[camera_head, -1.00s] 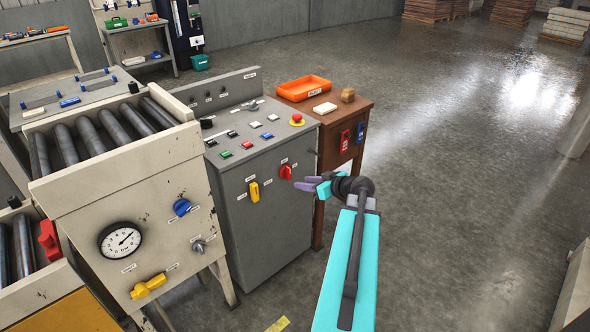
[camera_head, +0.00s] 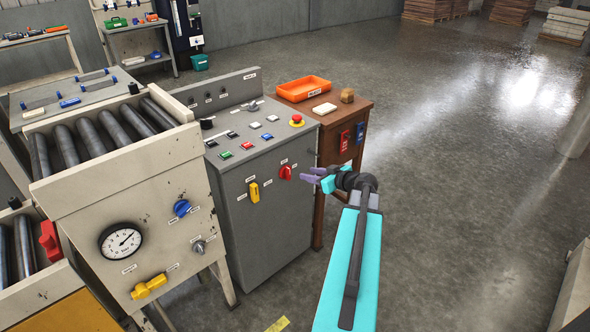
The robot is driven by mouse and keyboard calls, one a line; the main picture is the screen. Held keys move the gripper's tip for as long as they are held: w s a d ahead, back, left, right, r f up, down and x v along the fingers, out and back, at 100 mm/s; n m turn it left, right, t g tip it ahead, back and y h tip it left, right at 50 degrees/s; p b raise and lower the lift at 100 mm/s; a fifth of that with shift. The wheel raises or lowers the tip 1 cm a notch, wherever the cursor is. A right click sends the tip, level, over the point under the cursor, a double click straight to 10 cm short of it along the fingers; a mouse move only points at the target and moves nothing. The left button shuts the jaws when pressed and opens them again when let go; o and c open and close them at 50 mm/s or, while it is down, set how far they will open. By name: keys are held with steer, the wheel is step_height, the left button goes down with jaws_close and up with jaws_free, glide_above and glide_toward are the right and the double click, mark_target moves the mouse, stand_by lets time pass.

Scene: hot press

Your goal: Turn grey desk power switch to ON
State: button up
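The grey desk (camera_head: 262,215) stands in the middle with a sloped control top. Its front panel has a red rotary switch (camera_head: 286,173) and a yellow switch (camera_head: 254,192), both about upright. Their small labels are too small to read, so I cannot tell which is named power. My gripper (camera_head: 311,174) is just right of the red switch, its purple fingers pointing left toward it. The fingers are spread with a gap between them and hold nothing. They look apart from the red switch, though depth is hard to judge.
The desk top carries several buttons and a red emergency button (camera_head: 297,120). Left is a beige roller table (camera_head: 120,195) with a gauge (camera_head: 121,241), blue knob (camera_head: 182,208) and yellow handle (camera_head: 148,287). Right is a brown cabinet (camera_head: 333,150) with an orange tray (camera_head: 303,85). Floor at right is clear.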

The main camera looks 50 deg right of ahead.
mark_target(290, 170)
steer(key=p+x, duration=0.2)
steer(key=x, duration=0.9)
steer(key=shift+w, duration=0.15)
steer(key=shift+c, duration=0.2)
